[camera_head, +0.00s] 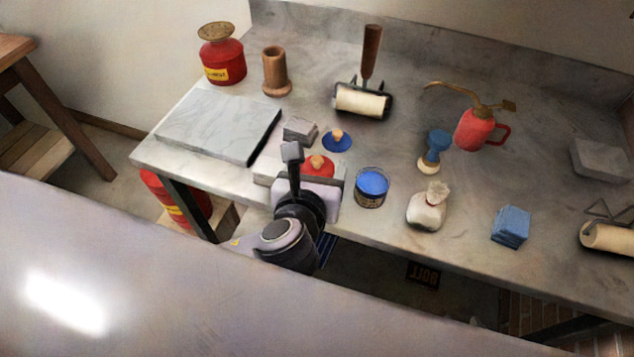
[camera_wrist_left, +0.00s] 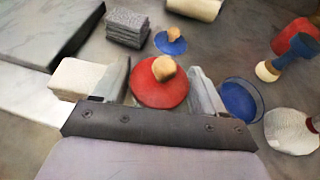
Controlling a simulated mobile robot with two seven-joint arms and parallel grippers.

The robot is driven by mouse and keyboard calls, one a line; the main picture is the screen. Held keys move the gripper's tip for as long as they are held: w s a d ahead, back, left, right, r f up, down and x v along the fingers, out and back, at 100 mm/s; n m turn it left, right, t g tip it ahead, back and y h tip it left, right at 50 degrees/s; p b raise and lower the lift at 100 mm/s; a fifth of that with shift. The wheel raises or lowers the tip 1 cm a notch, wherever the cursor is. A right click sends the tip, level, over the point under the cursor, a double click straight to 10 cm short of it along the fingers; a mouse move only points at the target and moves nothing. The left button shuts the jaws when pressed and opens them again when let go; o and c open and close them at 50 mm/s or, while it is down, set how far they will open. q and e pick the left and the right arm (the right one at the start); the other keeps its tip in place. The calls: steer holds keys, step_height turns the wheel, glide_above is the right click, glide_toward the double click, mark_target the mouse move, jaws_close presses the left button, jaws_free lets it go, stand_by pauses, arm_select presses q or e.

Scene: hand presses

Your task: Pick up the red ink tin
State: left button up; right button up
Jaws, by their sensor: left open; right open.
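A red round lid with a pale wooden knob, seemingly the top of the red ink tin (camera_head: 319,164), is near the front edge of the bench. It also shows in the left wrist view (camera_wrist_left: 160,92), between the fingers; the sides below are hidden, so I cannot tell the tin's body. My left gripper (camera_head: 316,176) is open over the front edge, a finger on each side of the red top. In the left wrist view its fingers (camera_wrist_left: 158,76) stand apart, with no clear contact visible. My right gripper is not in view.
An open blue ink tin (camera_head: 372,186) stands close on the right, near one finger. A blue lid (camera_head: 337,141) and grey block (camera_head: 300,130) lie behind. A pale block (camera_wrist_left: 78,80) is beside the left finger. A white bundle (camera_head: 428,208) stands further right.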

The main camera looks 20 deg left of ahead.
arm_select(q)
steer(key=shift+w, duration=0.1)
steer(key=c, duration=0.9)
steer(key=shift+r, duration=0.1)
steer(key=shift+c, duration=0.2)
